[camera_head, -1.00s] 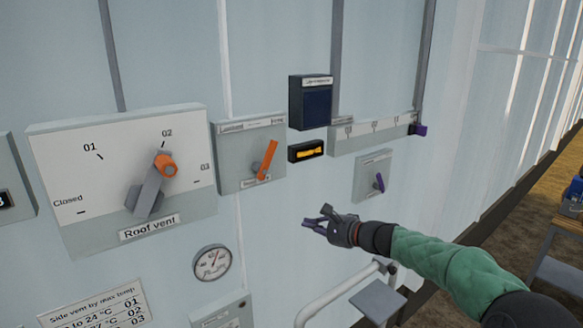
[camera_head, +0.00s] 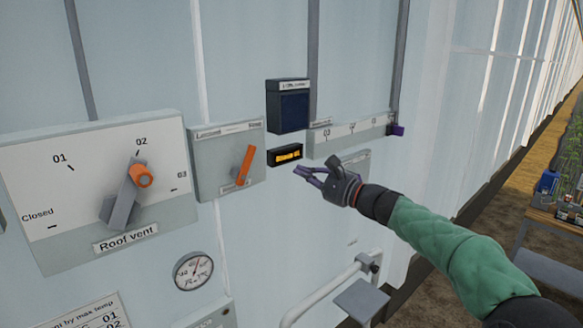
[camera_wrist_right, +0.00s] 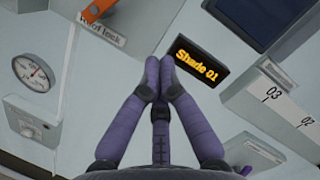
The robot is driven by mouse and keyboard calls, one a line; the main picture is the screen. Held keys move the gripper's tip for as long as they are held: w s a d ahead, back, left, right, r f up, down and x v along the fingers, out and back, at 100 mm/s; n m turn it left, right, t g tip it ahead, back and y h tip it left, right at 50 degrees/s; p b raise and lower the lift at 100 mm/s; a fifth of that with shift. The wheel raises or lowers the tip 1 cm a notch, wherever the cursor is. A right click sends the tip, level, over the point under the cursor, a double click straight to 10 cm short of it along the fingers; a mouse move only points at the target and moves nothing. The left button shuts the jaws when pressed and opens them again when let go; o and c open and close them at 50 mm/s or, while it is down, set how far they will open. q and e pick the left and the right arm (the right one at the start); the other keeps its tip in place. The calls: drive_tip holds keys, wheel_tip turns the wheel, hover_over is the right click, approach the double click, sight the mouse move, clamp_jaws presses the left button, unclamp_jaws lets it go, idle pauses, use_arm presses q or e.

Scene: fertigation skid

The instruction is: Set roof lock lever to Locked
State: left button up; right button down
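The roof lock lever (camera_head: 243,163) is an orange handle on a grey-white panel (camera_head: 210,175) right of the roof vent dial. It stands near upright, its top leaning right toward the right-hand label, away from "Locked" at the left. In the right wrist view part of the orange lever (camera_wrist_right: 98,10) shows at the top left, above the "Roof lock" label. My right gripper (camera_head: 297,172) is right of the lever, below the small display and apart from both. In the wrist view its purple fingertips (camera_wrist_right: 160,65) meet with nothing between them. My left gripper is not in view.
The roof vent dial (camera_head: 125,190) with an orange-tipped handle is at the left. A "Shade 01" display (camera_head: 285,155), a dark box (camera_head: 288,106) and a numbered slider scale (camera_head: 350,132) are near my gripper. A gauge (camera_head: 193,271) and a white rail (camera_head: 325,290) are below.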

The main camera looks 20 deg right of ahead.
sight(243, 164)
drive_tip(key=w+a+r+p, duration=0.2)
drive_tip(key=w+a+p, duration=0.1)
drive_tip(key=w+a, duration=0.3)
drive_tip(key=shift+a+r+p, duration=0.3)
drive_tip(key=shift+a, duration=0.7)
drive_tip(key=shift+w, duration=0.1)
